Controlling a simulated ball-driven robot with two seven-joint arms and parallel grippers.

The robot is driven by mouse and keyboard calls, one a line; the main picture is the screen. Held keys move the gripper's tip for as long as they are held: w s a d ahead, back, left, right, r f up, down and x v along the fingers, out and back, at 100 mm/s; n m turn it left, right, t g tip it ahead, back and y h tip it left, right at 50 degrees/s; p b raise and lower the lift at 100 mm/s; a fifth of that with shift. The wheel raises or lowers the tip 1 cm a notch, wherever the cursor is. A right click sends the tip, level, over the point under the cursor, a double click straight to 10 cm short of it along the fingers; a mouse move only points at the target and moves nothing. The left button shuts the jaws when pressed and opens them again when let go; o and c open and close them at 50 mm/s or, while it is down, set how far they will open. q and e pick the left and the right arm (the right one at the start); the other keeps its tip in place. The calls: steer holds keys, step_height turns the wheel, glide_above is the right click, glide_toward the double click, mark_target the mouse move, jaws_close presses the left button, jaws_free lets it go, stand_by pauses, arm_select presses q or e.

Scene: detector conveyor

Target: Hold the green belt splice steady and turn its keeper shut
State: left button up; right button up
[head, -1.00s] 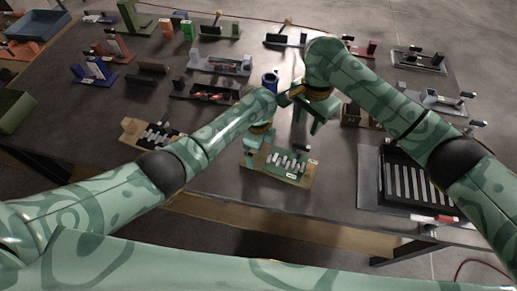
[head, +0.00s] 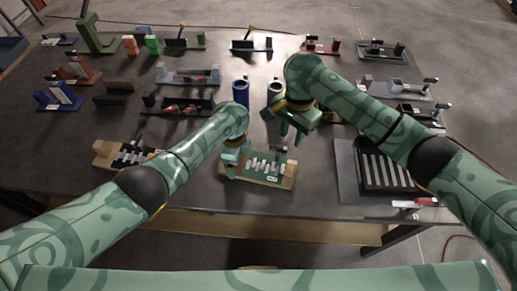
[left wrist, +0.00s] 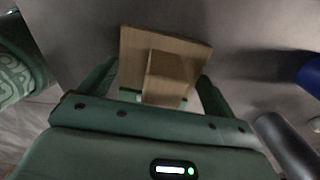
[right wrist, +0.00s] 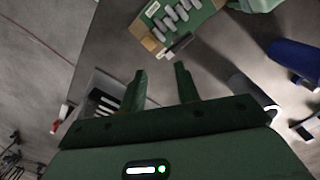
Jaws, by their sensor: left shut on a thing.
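The green belt splice (head: 258,168) lies on the near middle of the table, a green plate with a row of pale slats on a wooden base. Its dark keeper (head: 280,149) stands at the back right edge; it also shows in the right wrist view (right wrist: 181,45). My left gripper (head: 233,160) is shut on the splice's left end; in the left wrist view a wooden block (left wrist: 165,75) is between its fingers. My right gripper (head: 294,128) is open and empty, above and behind the splice's right end; its fingers (right wrist: 160,70) are apart.
A similar wooden splice (head: 125,154) lies to the left, partly behind my left arm. A black slatted tray (head: 385,170) stands to the right. Blue (head: 241,92) and grey (head: 275,92) cylinders stand behind the splice. Several fixtures fill the back of the table.

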mark_target(281, 147)
steer(key=d+r+n+y, duration=0.1)
steer(key=d+n+y, duration=0.25)
steer(key=n, duration=0.85)
steer(key=a+f+n, duration=0.1)
steer(key=f+n, duration=0.1)
steer(key=n, duration=0.2)
steer(key=a+f+n+t, duration=0.1)
steer(key=a+f+n, duration=0.1)
steer(key=f+n, duration=0.1)
steer(key=w+a+f+n, duration=0.1)
steer(key=a+f+n, duration=0.1)
steer(key=n, duration=0.3)
steer(key=shift+f+t+y, duration=0.35)
steer(key=shift+f+t, duration=0.05)
steer(key=shift+f, duration=0.2)
jaws_close()
